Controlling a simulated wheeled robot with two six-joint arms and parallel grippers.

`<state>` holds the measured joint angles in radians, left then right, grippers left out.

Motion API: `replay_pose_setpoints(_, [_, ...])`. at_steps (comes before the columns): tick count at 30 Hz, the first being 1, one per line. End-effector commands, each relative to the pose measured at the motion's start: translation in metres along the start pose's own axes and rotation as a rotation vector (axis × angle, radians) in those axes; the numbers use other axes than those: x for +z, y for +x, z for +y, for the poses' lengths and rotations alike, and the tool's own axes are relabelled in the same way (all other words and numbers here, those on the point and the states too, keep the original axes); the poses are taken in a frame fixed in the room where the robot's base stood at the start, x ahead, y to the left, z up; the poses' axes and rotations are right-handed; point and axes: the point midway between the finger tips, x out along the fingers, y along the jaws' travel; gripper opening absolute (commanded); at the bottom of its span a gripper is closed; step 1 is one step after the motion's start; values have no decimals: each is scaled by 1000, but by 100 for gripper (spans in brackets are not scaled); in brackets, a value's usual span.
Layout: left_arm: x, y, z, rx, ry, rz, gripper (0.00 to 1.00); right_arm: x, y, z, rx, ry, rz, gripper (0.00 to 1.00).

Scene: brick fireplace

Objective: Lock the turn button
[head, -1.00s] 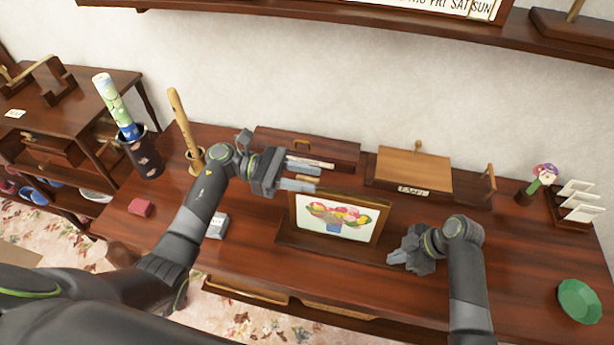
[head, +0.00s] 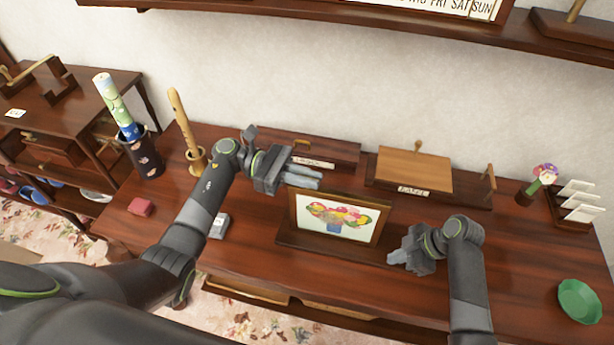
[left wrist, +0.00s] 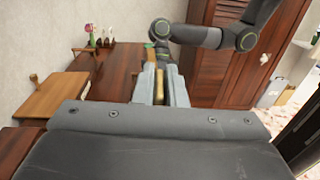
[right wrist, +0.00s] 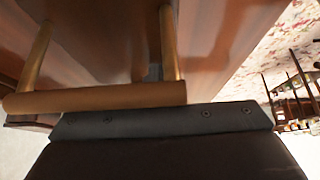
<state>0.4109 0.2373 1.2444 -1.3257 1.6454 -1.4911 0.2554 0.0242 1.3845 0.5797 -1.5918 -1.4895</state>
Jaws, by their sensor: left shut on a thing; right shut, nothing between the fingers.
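A picture frame (head: 292,213) with a flower picture stands upright on the dark table, in the middle of the head view. My left gripper (head: 304,180) is at the frame's top left corner. Its fingers are shut on a tan wooden piece (left wrist: 158,86), seen between them in the left wrist view. I cannot tell whether this is the turn button or the frame's edge; the fingers hide most of it. My right gripper (head: 400,256) is shut and empty, low beside the frame's right end.
Behind stand a dark box (head: 335,150) and a light wooden lid (head: 415,170) with a knob. A green bowl (head: 580,301), a red block (head: 141,207) and a grey box (head: 219,226) lie on the table.

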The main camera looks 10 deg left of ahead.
Motion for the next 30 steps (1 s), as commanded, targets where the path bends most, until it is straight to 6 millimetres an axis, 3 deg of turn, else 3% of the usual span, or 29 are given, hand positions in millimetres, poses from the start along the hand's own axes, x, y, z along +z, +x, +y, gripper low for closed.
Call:
replay_pose_setpoints(12, [-2, 0, 0, -269, -4, 3, 0, 3, 2, -2, -5, 5, -4, 0])
replay_pose_setpoints(25, [-3, 0, -2, -304, -5, 0, 0, 3, 2, -2, -5, 4, -4, 0])
replay_pose_setpoints(26, [-3, 0, -2, -304, -5, 0, 12, 3, 2, -2, -5, 4, -4, 0])
replay_pose_setpoints(30, [-2, 0, -1, -303, -5, 0, 30, 3, 2, -2, -5, 4, -5, 0])
